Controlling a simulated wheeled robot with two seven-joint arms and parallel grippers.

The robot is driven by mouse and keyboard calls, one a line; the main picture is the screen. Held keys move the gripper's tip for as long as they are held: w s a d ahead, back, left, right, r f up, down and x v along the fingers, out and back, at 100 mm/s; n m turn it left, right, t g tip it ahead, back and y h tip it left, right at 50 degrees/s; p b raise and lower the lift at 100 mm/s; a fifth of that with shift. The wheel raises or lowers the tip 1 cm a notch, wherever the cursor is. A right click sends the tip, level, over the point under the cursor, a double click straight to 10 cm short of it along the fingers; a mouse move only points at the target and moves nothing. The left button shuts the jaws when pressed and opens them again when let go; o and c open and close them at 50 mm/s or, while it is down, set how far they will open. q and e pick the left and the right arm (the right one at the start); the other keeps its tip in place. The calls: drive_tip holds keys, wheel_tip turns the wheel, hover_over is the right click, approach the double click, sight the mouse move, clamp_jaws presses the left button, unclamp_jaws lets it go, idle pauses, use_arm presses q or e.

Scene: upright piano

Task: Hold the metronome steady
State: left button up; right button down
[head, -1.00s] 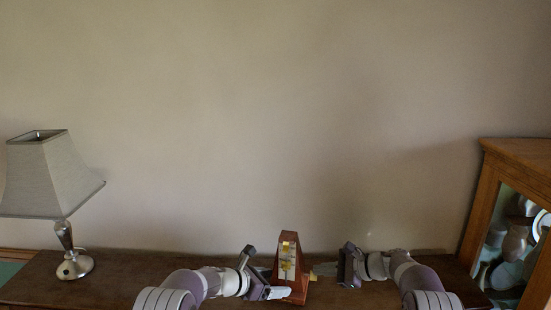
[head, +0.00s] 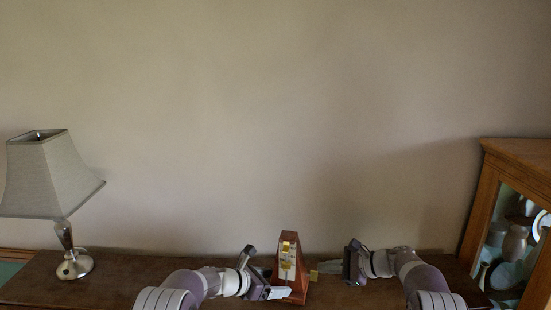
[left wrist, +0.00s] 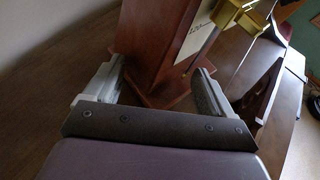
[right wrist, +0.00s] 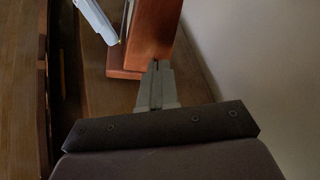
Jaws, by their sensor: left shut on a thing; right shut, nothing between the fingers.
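The metronome (head: 301,271), a reddish-brown wooden pyramid with a pale scale and gold parts on its front, stands upright on the piano top. A small gold tab (head: 313,275) shows at its right side. My left gripper (head: 279,288) is shut on the metronome's lower body; in the left wrist view, the metronome (left wrist: 150,45) is between the two fingers. My right gripper (head: 322,267) is shut and empty, just right of the metronome. In the right wrist view, its closed fingertips (right wrist: 156,66) are close to the metronome's base (right wrist: 125,62); I cannot tell whether they touch.
The wooden piano top (head: 120,283) is clear between the metronome and a lamp (head: 48,175) at the far left. A glass-fronted wooden cabinet (head: 487,205) with pale vessels stands at the right. A plain wall (head: 270,120) rises behind.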

drive_tip(key=d, duration=0.2)
drive_tip(key=s+d, duration=0.1)
drive_tip(key=d, duration=0.1)
drive_tip(key=shift+d+f, duration=0.1)
drive_tip(key=shift+d, duration=0.3)
